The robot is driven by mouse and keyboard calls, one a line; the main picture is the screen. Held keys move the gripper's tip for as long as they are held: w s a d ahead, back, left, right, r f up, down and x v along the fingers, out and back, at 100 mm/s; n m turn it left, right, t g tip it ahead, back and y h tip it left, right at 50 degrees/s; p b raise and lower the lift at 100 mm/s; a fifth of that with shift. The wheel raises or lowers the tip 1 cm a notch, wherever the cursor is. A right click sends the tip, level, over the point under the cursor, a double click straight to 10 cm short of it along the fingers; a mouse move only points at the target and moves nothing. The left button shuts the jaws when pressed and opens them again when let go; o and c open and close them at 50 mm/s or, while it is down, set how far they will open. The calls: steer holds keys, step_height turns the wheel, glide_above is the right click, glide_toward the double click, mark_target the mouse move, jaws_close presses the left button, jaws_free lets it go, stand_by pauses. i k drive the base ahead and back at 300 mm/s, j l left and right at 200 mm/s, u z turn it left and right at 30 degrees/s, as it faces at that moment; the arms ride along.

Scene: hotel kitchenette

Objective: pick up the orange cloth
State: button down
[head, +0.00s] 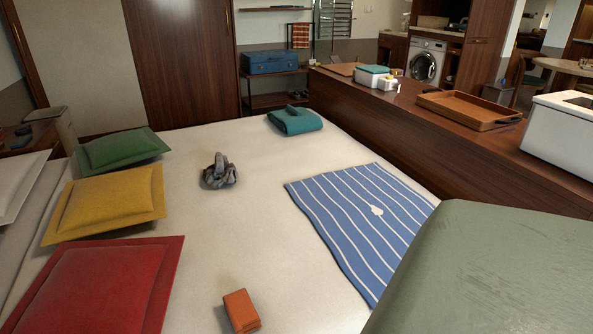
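A small folded orange cloth (241,311) lies on the pale bed (285,215), near the bottom edge of the head view. It looks like a compact block with a darker orange side, and nothing covers it. My gripper is not in view, so its place relative to the cloth cannot be told.
Red (95,288), yellow (106,200) and green (121,151) cushions lie along the left. A crumpled grey item (219,174), a blue striped towel (345,215) and a teal folded cloth (295,121) share the bed. A wooden counter (430,130) borders its right side.

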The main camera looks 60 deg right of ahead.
mark_target(245, 318)
steer(key=z, duration=1.05)
steer(key=u, duration=1.9)
steer(key=z, duration=1.85)
steer(key=l+u, duration=0.3)
steer(key=l, duration=0.2)
steer(key=k+l+u, duration=0.25)
steer(key=l, duration=0.25)
steer(key=i, duration=0.1)
